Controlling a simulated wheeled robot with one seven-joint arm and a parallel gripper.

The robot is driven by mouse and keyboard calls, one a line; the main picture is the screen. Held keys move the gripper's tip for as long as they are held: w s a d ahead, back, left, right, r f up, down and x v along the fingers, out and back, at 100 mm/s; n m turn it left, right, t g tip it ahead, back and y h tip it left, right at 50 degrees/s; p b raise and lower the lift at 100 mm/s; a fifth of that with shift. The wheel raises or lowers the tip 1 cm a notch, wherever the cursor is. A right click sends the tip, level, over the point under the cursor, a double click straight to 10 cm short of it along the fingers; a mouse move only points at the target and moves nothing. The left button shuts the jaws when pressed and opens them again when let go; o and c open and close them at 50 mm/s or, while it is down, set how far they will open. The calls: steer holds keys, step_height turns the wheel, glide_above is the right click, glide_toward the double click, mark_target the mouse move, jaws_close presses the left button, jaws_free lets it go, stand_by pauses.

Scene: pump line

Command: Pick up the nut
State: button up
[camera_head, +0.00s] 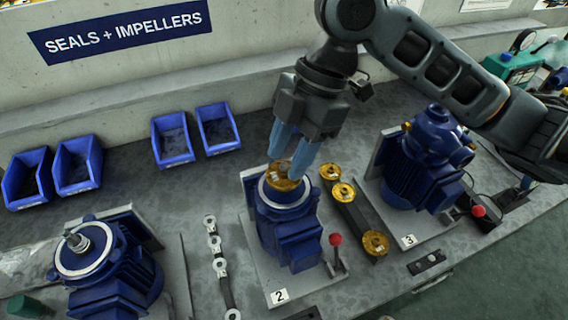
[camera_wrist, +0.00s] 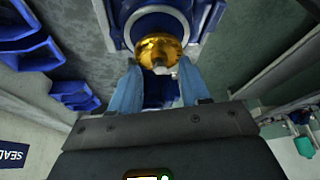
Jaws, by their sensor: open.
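My gripper (camera_head: 289,163) is open, its two blue fingers pointing down over pump 2. In the wrist view, the fingers (camera_wrist: 159,82) stand apart with nothing clearly held between them. A brass impeller (camera_head: 279,182) sits in the round mouth of blue pump 2 (camera_head: 290,228), just below the fingertips. The impeller also shows ahead of the fingers in the wrist view (camera_wrist: 157,46). A small pale piece (camera_wrist: 160,69) shows at the impeller's centre; I cannot tell whether it is the nut or the shaft end. The fingers partly hide that spot in the head view.
A dark rack (camera_head: 352,213) with brass impellers stands right of pump 2, and a strip of pale rings (camera_head: 214,241) lies left. Pump 3 (camera_head: 424,165) and another pump (camera_head: 105,270) flank them. Blue bins (camera_head: 218,129) line the wall. A red-knobbed lever (camera_head: 336,240) stands close by.

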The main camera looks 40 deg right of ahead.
steer(key=shift+f, duration=0.1)
steer(key=shift+c, duration=0.2)
jaws_close()
stand_by(0.4)
